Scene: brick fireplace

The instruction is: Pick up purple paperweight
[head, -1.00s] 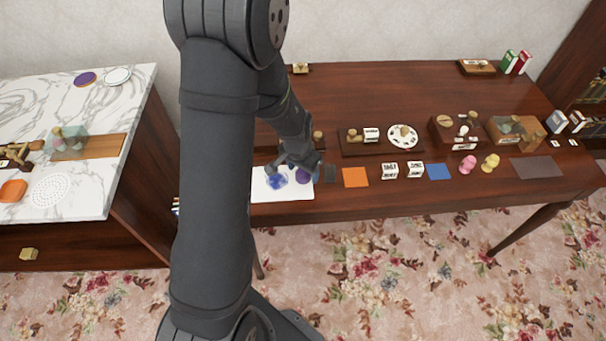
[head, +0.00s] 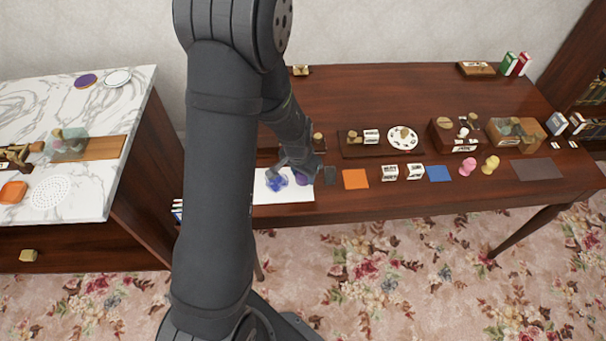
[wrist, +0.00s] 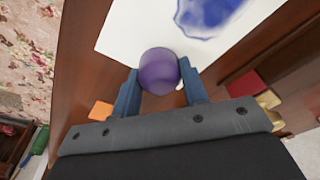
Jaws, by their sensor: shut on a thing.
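The purple paperweight (wrist: 158,70) is a smooth rounded piece, seen large in the wrist view. My gripper (wrist: 160,88) is shut on it, with one blue-grey finger on each side. In the head view the paperweight (head: 302,179) shows as a small purple patch by my gripper (head: 298,172), over the right part of a white sheet (head: 298,195). I cannot tell whether it touches the surface below.
A blue, glassy-looking thing (head: 276,184) lies on the white sheet, just left of the paperweight. An orange mat (head: 355,179) and a dark small mat (head: 330,175) lie to the right. A wooden tray (head: 352,150) stands behind. Open table shows at the back.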

